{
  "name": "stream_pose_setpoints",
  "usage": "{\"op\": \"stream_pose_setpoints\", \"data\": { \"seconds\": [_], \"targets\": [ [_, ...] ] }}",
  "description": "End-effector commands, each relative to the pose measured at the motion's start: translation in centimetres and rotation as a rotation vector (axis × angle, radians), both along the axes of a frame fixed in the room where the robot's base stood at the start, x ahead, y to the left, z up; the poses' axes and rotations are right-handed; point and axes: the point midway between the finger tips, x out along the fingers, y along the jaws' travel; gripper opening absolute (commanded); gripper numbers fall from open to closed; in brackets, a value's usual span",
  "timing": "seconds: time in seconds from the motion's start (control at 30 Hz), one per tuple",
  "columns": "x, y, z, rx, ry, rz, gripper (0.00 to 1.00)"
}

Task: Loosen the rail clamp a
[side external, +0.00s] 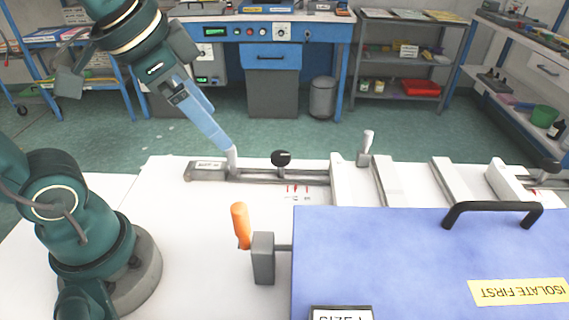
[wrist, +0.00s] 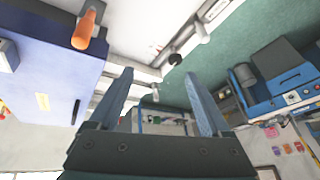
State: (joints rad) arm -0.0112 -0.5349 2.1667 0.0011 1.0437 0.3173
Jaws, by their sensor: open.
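A dark rail (side external: 250,175) lies along the far edge of the white table, with a label at its left end. A round black knob (side external: 281,158) stands on the rail; it also shows in the wrist view (wrist: 175,59). A pale upright lever (side external: 367,143) stands farther right. No readable marking shows which part is clamp a. My gripper (side external: 231,150) points down over the left part of the rail, left of the black knob. A small pale upright piece is at its tips; contact cannot be told. In the wrist view my gripper (wrist: 158,80) has its blue fingers wide apart, nothing clearly held.
A blue box (side external: 400,250) with a black handle (side external: 490,210) fills the front right. An orange handle (side external: 240,226) stands upright beside it, also in the wrist view (wrist: 86,30). Pale crossbars (side external: 390,180) lie behind the box.

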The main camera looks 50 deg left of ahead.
Motion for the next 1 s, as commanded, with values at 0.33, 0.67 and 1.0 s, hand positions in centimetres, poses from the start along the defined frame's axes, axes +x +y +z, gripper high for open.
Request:
{"op": "stream_pose_setpoints", "data": {
  "seconds": [0.33,0.67,1.0],
  "targets": [
    [8.2,1.1,0.4,0.097,0.164,-0.211,0.82],
    [14.6,2.6,-5.4,0.107,0.342,-0.324,0.82],
    [15.5,3.3,-10.9,0.074,0.462,-0.316,0.82]
  ]
}}
